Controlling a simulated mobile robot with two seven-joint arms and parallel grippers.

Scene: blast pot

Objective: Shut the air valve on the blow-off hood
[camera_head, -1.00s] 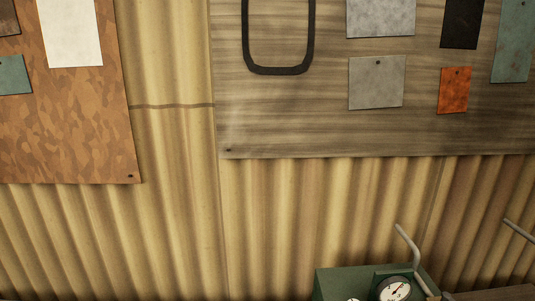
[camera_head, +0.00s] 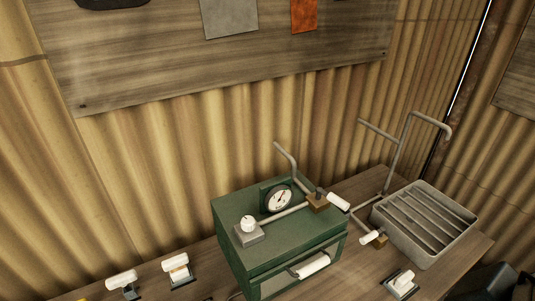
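A grey open-topped box with slats (camera_head: 425,222), which looks like the blow-off hood, sits on the right of the bench. Bent grey pipes rise behind it. A small brass valve (camera_head: 381,241) with a white handle (camera_head: 371,237) is at its left front corner. The handle points left and slightly down; I cannot tell whether the valve is open or shut. A green box (camera_head: 285,237) stands to its left, with a dial gauge (camera_head: 279,200) and another brass valve (camera_head: 318,202) with a white lever (camera_head: 339,202) on top.
The green box has a white front handle (camera_head: 312,265). White-handled fittings (camera_head: 176,268) (camera_head: 122,282) stand on the bench at left, and another (camera_head: 402,284) in front of the slatted box. A dark object (camera_head: 495,283) is at lower right. Bare wood (camera_head: 465,262) shows at the bench's right.

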